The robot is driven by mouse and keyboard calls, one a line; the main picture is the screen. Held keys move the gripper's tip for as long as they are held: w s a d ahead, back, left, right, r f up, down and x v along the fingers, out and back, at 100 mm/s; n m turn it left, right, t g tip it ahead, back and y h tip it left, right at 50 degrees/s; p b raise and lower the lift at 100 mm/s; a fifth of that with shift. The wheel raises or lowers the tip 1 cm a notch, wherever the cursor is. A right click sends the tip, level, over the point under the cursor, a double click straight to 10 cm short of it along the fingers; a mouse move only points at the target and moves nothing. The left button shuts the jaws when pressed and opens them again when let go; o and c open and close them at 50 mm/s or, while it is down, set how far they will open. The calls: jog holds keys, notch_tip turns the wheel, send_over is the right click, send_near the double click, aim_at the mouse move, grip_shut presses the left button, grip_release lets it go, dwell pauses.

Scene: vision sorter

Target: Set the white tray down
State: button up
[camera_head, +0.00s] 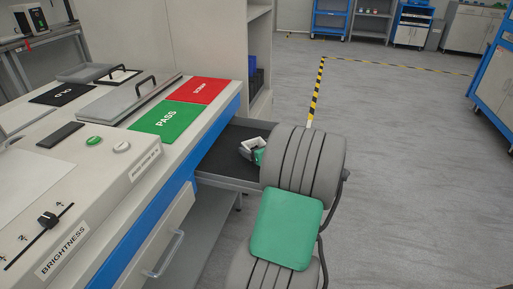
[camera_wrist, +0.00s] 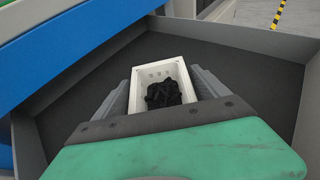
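The white tray (camera_wrist: 159,73) is a small open box with slotted walls and a dark, crumpled heap inside. My gripper (camera_wrist: 160,78) has one grey finger along each side of it, and the fingers appear closed against its walls. In the head view the white tray (camera_head: 250,146) is low in a dark-lined grey drawer or bin (camera_head: 226,153), partly hidden by my arm. The tray looks upright; I cannot tell whether its base touches the dark lining.
The bin's grey rim (camera_wrist: 255,38) and a blue edge (camera_wrist: 60,60) lie close around my gripper. Beside it is a bench with a green PASS pad (camera_head: 165,121) and a red pad (camera_head: 201,91). Dark lining is bare around the tray.

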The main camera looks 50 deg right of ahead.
jog(key=shift+o, duration=0.8)
jog(key=shift+r, duration=0.2)
jog(key=p+v, duration=0.3)
jog(key=v, duration=0.8)
jog(key=shift+s+a+r, duration=0.1)
jog(key=shift+s+a, duration=0.05)
jog(key=shift+s, duration=0.3)
